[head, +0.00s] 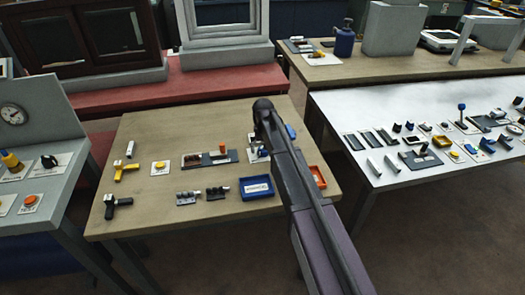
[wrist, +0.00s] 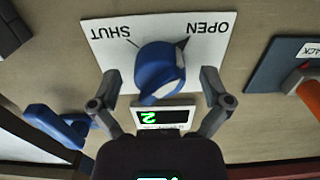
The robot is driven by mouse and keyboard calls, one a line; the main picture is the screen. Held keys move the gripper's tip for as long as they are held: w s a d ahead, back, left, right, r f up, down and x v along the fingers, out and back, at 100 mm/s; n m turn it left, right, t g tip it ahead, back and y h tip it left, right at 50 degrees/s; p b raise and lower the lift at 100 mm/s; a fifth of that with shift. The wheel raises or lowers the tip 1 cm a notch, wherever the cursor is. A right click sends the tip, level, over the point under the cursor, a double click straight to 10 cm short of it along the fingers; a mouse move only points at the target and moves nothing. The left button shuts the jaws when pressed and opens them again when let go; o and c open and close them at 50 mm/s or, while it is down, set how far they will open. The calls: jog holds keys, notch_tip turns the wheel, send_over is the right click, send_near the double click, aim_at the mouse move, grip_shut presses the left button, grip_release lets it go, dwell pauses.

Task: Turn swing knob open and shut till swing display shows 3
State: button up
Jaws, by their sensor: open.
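The swing knob (wrist: 158,72) is a blue knob on a white plate (wrist: 105,32) in the wrist view, which shows the plate upside down. The plate reads SHUT on the left and OPEN on the right; the knob's dark pointer leans toward OPEN. The swing display (wrist: 162,117) below it is black with a green 2. My gripper (wrist: 161,80) is open, one finger on each side of the knob with visible gaps.
A blue object (wrist: 55,125) lies left of the plate, and a dark panel with an orange handle (wrist: 308,80) stands right. On the wooden table (head: 150,220) are a blue tray (head: 257,194), an orange tray (head: 318,177) and several small fixtures.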

jog(key=shift+c, duration=0.3)
jog(key=c, duration=1.1)
jog(key=shift+n, duration=0.3)
jog(key=n, duration=0.7)
jog(key=shift+n, duration=0.4)
jog(key=n, duration=0.5)
jog(key=shift+s, duration=0.1)
jog(key=shift+n, duration=2.3)
